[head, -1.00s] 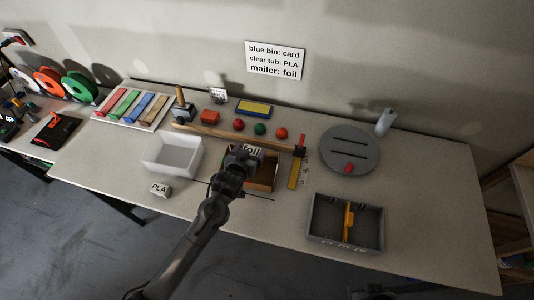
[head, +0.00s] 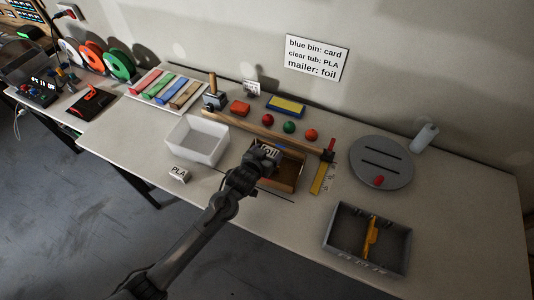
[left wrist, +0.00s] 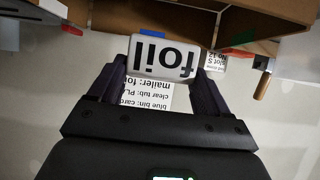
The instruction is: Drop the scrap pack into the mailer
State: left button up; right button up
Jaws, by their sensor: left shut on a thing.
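The scrap pack (head: 269,152) is a small pale block marked "foil". My left gripper (head: 262,160) is shut on it at the left part of the mailer (head: 290,173), an open brown cardboard box. In the left wrist view the pack (left wrist: 163,57) sits between both fingers of the gripper (left wrist: 162,78), its lettering upside down. The cardboard of the mailer (left wrist: 245,14) shows at the top of that view. The arm hides part of the mailer, and I cannot tell how high the pack is above its floor. My right gripper is not in view.
A white tub (head: 197,140) stands left of the mailer, with a PLA block (head: 179,174) in front. A wooden bar (head: 262,133) lies behind the mailer. A yellow ruler (head: 320,178), grey disc (head: 382,163) and grey bin (head: 365,240) are to the right. A wall sign (head: 316,58) reads "mailer: foil".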

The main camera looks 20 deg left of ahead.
pick_arm(q)
jog(key=shift+f, duration=0.15)
jog(key=o, duration=1.1)
jog(key=shift+c, duration=0.2)
jog(key=v, duration=1)
jog(key=shift+s+p, duration=0.4)
jog(key=shift+p, duration=0.05)
